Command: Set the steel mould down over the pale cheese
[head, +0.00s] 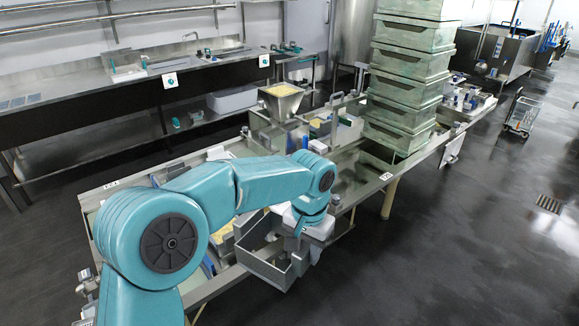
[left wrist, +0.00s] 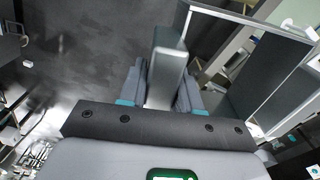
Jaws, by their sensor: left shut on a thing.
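The steel mould (head: 268,272) is an open rectangular box at the front edge of the steel table, in front of my arm. My left gripper (head: 300,256) is shut on it at its right side. In the left wrist view, the two fingers of the gripper (left wrist: 161,88) close on a grey steel upright part (left wrist: 168,62), and the mould's wall (left wrist: 268,78) stands to the right. Pale yellowish cheese (head: 224,234) shows in part behind the mould, mostly covered by my arm. I cannot tell whether the mould touches the table. My right gripper is not in view.
A steel hopper (head: 282,100) with pale curd stands on the table farther back. A tall stack of green-grey crates (head: 410,75) stands at the back right. A sink counter (head: 130,85) runs along the wall.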

